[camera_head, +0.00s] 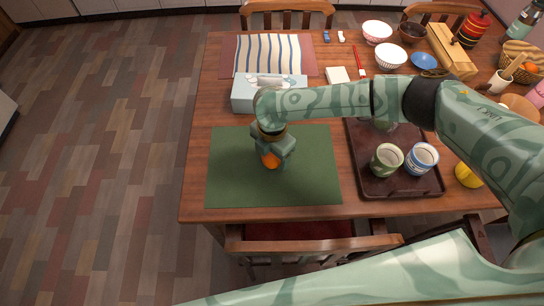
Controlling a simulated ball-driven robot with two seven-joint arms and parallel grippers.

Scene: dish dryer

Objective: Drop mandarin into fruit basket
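The orange mandarin (270,161) shows at the fingers of my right gripper (273,157), over the green placemat (235,180). The gripper points down and partly hides the mandarin. I cannot tell whether the fingers press on it or whether it rests on the mat. A round woven basket (514,77) with an orange fruit in it stands at the far right edge of the table and looks like the fruit basket. My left gripper is not in view.
My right arm reaches across the table, over a dark tray (400,187) with a green cup (386,160) and a blue-white cup (421,159). A tissue box (250,93) stands behind the gripper.

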